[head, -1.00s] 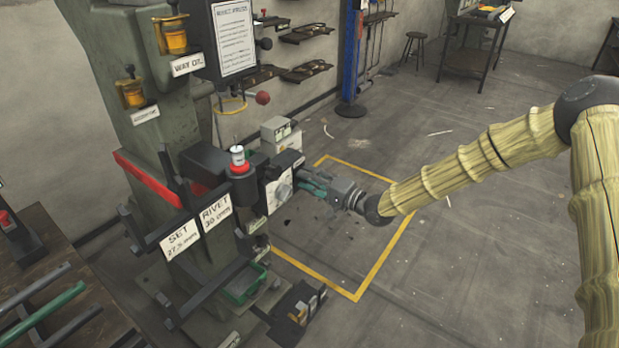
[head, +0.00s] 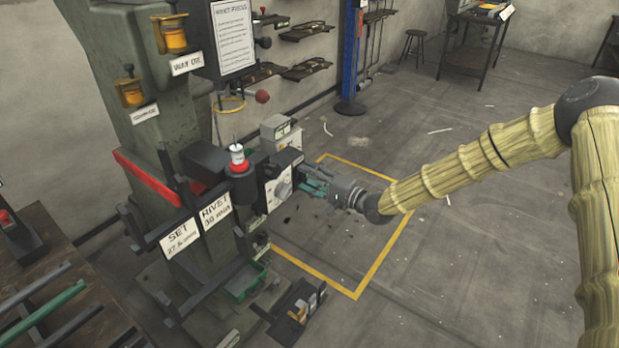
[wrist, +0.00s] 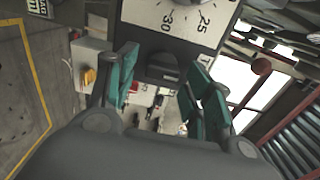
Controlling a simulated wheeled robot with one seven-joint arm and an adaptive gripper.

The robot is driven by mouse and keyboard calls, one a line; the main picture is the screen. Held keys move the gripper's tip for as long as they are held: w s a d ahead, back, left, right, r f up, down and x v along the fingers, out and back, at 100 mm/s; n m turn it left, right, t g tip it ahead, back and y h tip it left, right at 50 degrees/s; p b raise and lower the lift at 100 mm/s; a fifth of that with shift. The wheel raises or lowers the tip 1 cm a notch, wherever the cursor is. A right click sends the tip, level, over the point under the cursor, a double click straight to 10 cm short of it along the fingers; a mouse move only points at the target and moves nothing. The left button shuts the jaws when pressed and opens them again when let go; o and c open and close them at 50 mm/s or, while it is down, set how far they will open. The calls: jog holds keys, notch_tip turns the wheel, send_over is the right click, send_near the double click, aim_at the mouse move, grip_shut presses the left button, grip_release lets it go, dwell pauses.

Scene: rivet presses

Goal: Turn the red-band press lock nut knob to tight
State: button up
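The green-grey press with the red band (head: 147,178) stands left of centre in the head view. Its white dial plate (head: 279,188) faces right, toward my gripper (head: 313,187). In the wrist view the plate (wrist: 180,18) shows the numbers 25 and 30 at the top. A dark knob (wrist: 163,68), which looks like the lock nut knob, sits below the plate. My gripper (wrist: 164,88) is open, with teal finger pads on either side of the knob and visible gaps. Whether the knob lies fully between the pads in depth is unclear. The fingers partly hide the area in the head view.
SET and RIVET signs (head: 216,212) hang on the press front. A green tray (head: 244,282) and a dark box (head: 297,312) sit low by its base. The floor inside the yellow line (head: 357,295) is mostly clear.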

jog(key=shift+s, duration=0.1)
jog(key=v, duration=1.2)
dwell(0.4)
jog(key=shift+f, duration=0.1)
jog(key=s+f+n+g+h+p, duration=0.2)
jog(key=s+f+g+h+p, duration=0.4)
jog(key=s+f, duration=1.25)
jog(key=s+d+f+n+g+h+p, duration=0.1)
jog(key=s+d+h, duration=0.3)
jog(key=s, duration=0.9)
jog(key=s+d+f+n+g+h+p, duration=0.1)
jog(key=s+d+n+g+h+p, duration=0.2)
jog(key=s+d, duration=0.6)
jog(key=s+n+h+p, duration=0.1)
jog(key=s, duration=0.3)
jog(key=shift+s+g+h, duration=0.25)
jog(key=shift+g+h, duration=0.05)
jog(key=shift+f, duration=0.1)
